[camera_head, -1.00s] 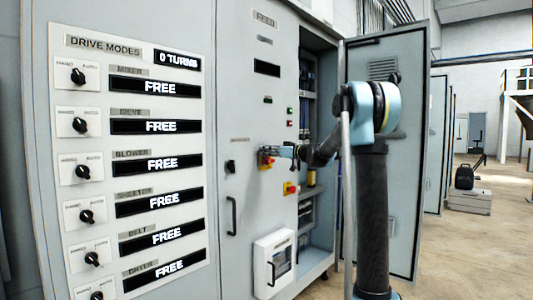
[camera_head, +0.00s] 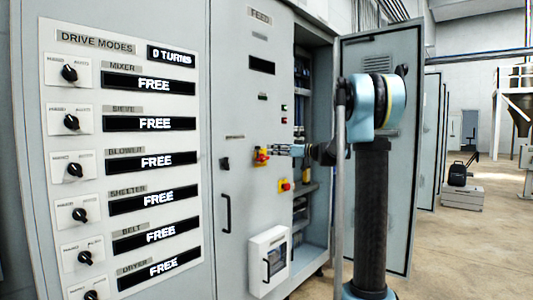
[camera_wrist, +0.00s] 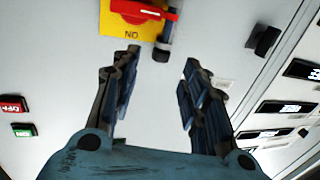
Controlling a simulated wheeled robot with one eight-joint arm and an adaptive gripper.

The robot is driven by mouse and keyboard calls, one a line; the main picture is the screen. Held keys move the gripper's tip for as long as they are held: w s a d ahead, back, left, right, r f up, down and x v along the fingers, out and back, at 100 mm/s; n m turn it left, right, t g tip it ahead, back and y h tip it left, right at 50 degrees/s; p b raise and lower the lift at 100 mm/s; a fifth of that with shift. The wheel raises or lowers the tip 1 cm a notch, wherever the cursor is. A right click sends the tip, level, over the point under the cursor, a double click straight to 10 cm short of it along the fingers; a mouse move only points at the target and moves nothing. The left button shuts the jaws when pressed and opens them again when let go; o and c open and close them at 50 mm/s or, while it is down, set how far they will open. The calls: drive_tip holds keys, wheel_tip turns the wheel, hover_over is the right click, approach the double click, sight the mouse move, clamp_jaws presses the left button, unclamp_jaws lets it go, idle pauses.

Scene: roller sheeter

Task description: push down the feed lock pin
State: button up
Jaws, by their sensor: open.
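The feed isolator, a red handle on a yellow plate (camera_wrist: 125,18), is at the top of the wrist view, with "ON" lettering upside down. It also shows on the FEED door in the head view (camera_head: 261,156). A small dark upright pin (camera_wrist: 164,38), apparently the feed lock pin, sits beside the plate at the red handle's end. My gripper (camera_wrist: 160,62) is open and empty, its two fingers spread below the plate and pin in the wrist view. In the head view my gripper (camera_head: 284,150) is just right of the isolator. Any contact cannot be told.
A second red-and-yellow switch (camera_head: 284,186) sits lower on the panel. A black knob (camera_head: 225,164) and a door handle (camera_head: 227,213) are to the left. The open cabinet door (camera_head: 385,60) stands behind my arm. The drive modes panel (camera_head: 125,150) fills the left.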

drive_tip(key=shift+v, duration=2.15)
drive_tip(key=shift+f, duration=0.1)
drive_tip(key=s+d+f+m+g+h, duration=0.1)
drive_tip(key=s+f+m+g+h, duration=0.2)
drive_tip(key=s+f, duration=0.8)
drive_tip(key=s+f+m+g+h, duration=0.15)
drive_tip(key=s+f+h, duration=0.35)
drive_tip(key=s, duration=0.9)
drive_tip(key=s+d+f+m+h, duration=0.4)
drive_tip(key=s+d+f, duration=0.3)
drive_tip(key=s+f, duration=0.4)
drive_tip(key=s+d+f+m+h, duration=0.4)
drive_tip(key=s+d+f, duration=0.4)
drive_tip(key=s+f, duration=0.3)
drive_tip(key=shift+s+d+f+g, duration=0.25)
drive_tip(key=shift+s+f+g, duration=0.15)
drive_tip(key=shift+s, duration=0.2)
